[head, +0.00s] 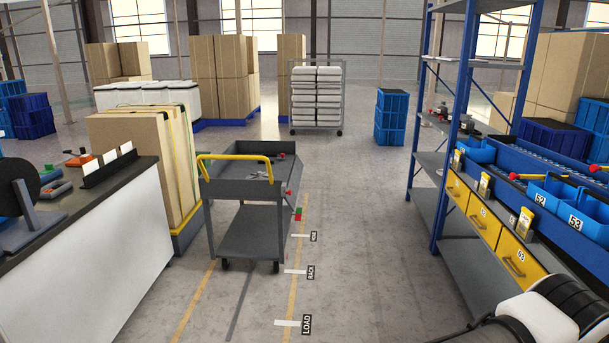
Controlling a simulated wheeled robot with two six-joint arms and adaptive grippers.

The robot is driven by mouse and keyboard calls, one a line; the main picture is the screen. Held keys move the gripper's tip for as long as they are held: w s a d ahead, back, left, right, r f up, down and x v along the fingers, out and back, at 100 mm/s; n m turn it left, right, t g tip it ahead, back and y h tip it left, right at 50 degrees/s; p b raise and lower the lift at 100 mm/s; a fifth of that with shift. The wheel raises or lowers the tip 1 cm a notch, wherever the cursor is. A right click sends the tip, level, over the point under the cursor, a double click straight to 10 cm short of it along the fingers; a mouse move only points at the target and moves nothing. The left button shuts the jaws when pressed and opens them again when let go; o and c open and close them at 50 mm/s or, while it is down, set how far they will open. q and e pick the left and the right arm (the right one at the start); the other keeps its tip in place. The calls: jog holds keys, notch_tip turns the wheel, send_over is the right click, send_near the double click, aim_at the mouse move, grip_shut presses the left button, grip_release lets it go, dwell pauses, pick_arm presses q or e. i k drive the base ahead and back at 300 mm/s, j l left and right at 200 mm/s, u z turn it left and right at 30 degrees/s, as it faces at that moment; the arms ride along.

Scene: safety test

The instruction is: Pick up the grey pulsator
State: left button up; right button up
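I cannot single out the grey pulsator for certain at this size. Small grey and dark items with red parts (440,110) stand on a shelf of the blue-posted rack (438,150) at the right. A small greyish item (259,174) lies in the top tray of the grey cart (243,188) in the middle, too small to make out. Neither of my grippers is in view.
A dark-topped bench (95,200) stands at the left, with strapped cartons (140,160) behind it. At the right is a workbench with yellow drawers (513,262) and blue bins (542,198). A white-and-black object (540,316) fills the lower right corner. The floor (370,250) between cart and rack is clear.

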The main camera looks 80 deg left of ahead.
aim_at(259, 174)
jog(key=i+j+u, duration=0.1)
jog(key=j+u, duration=0.3)
jog(key=i+j+u, duration=0.1)
jog(key=j+u, duration=0.25)
jog(key=i+j+u, duration=0.15)
jog(key=u, duration=0.25)
jog(key=i+j+u, duration=0.2)
jog(key=u, duration=0.2)
jog(key=i+j+u, duration=0.1)
jog(key=i+j, duration=0.25)
jog(key=i, duration=0.15)
jog(key=i+j+u, duration=0.1)
jog(key=i+j, duration=0.25)
jog(key=i, duration=0.15)
jog(key=i+j+u, duration=0.1)
jog(key=i+j, duration=0.15)
jog(key=i, duration=0.25)
jog(key=i+j+u, duration=0.1)
jog(key=i+j, duration=0.15)
jog(key=i, duration=0.25)
